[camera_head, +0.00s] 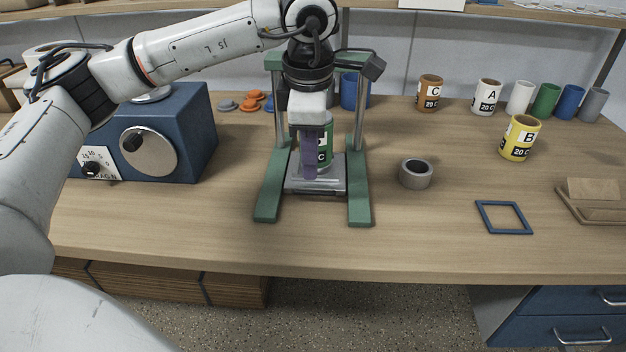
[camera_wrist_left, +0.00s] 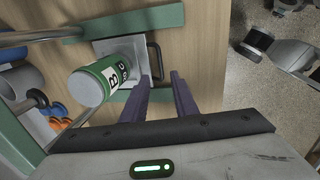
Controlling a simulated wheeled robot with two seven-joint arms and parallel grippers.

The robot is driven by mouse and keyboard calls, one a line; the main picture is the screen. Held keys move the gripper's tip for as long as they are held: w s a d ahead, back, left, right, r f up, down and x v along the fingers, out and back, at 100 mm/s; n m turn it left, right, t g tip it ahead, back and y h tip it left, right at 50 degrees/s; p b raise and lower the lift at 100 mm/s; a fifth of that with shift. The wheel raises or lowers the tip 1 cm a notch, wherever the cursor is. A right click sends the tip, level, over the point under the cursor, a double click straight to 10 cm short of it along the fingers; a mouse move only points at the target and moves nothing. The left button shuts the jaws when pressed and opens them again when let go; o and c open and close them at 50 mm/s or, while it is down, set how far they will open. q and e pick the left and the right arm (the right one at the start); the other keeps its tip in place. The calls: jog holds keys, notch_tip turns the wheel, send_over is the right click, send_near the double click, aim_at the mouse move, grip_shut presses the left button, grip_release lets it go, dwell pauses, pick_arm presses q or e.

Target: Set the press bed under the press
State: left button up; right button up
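The press bed (camera_head: 330,187) is a grey plate with a dark handle; it lies on the table between the green feet of the press (camera_head: 361,200). Its pale plate (camera_wrist_left: 118,45) and black handle (camera_wrist_left: 156,58) show in the left wrist view. A green can labelled B (camera_wrist_left: 98,80) stands on the bed; in the head view the green can (camera_head: 328,150) is partly behind my gripper. My left gripper (camera_head: 309,174) points down at the bed's front. Its purple fingers (camera_wrist_left: 161,76) are apart, near the handle; contact cannot be told.
A grey tape roll (camera_head: 416,174) stands right of the press. A blue frame (camera_head: 503,217) lies farther right, with a yellow can (camera_head: 519,138) behind it. A blue machine with a dial (camera_head: 165,135) is at left. The table's front strip is clear.

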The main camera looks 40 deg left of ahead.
pick_arm(q)
jog(key=f, duration=0.4)
jog(key=w+f, duration=0.1)
jog(key=f, duration=0.2)
jog(key=shift+a, duration=0.3)
grip_shut()
jog(key=shift+w, duration=0.1)
dwell(0.9)
